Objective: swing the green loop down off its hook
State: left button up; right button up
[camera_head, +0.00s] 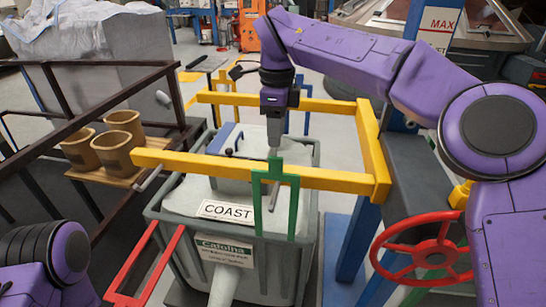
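The green loop (293,210) is a narrow upright frame at the front yellow bar (210,168), with its two long sides hanging down in front of the grey bin. A short green stem rises from its top, above the bar. A thin grey rod shows between its sides. I cannot make out the hook clearly. My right gripper (274,148) points straight down from above, with its fingertips at or just above the green stem. Whether it touches or grips the stem I cannot tell. My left arm shows at the lower left, but its gripper is out of view.
A grey bin (170,225) with a COAST label (228,211) stands below the yellow frame. A red loop (145,265) is at the front left and a red handwheel (425,247) at the right. Brown buckets (112,150) sit on a shelf behind dark railings at left.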

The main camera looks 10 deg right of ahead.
aim_at(276, 157)
notch_tip(276, 157, down, 9)
jog(key=shift+s+a+r+b, duration=0.15)
jog(key=shift+b, duration=0.2)
jog(key=shift+s+f, duration=0.1)
jog(key=shift+f, duration=0.4)
jog(key=shift+s, duration=0.1)
grip_shut()
